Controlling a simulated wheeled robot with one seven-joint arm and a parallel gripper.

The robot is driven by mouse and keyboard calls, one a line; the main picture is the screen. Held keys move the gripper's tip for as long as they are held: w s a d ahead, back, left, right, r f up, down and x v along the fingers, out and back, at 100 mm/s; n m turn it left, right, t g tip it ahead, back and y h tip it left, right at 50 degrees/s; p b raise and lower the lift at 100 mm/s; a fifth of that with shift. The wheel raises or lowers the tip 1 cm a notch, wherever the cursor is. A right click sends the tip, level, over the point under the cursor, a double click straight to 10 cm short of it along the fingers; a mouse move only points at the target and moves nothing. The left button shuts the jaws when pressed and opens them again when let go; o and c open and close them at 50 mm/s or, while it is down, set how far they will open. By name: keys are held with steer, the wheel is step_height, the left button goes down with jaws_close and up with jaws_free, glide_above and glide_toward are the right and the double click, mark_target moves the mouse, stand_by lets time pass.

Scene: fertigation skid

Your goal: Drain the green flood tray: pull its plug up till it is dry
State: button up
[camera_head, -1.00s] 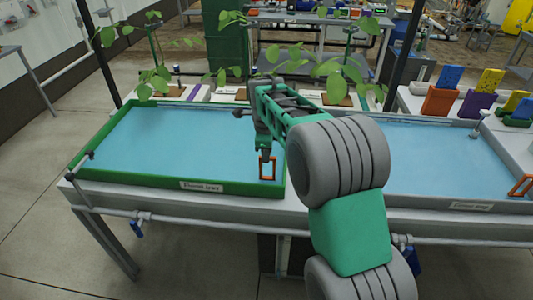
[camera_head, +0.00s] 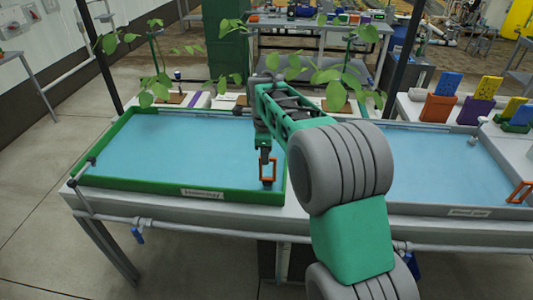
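The green flood tray (camera_head: 120,180) stands on the left of the bench with a flat sheet of blue water (camera_head: 180,150) in it. Its plug (camera_head: 269,170) has an orange frame-shaped handle, near the tray's front right corner. A small dark piece shows at the foot of the handle. My gripper (camera_head: 265,158) points down at the handle's top, and the handle hangs in line with it. The fingertips are small and dark here, but the handle moves with them, so the gripper looks shut on it. Whether the drain hole is open is hidden.
A grey tray (camera_head: 430,207) with blue water and its own orange handle (camera_head: 521,191) adjoins on the right. Leafy plants (camera_head: 155,80) stand behind the green tray. A pipe (camera_head: 180,222) with blue valve handles runs along the bench front.

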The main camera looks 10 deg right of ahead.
steer(key=r, duration=0.2)
steer(key=s+r, duration=0.1)
steer(key=r, duration=0.4)
steer(key=shift+s+a+r, duration=0.2)
steer(key=shift+s+r, duration=0.05)
steer(key=shift+r, duration=0.05)
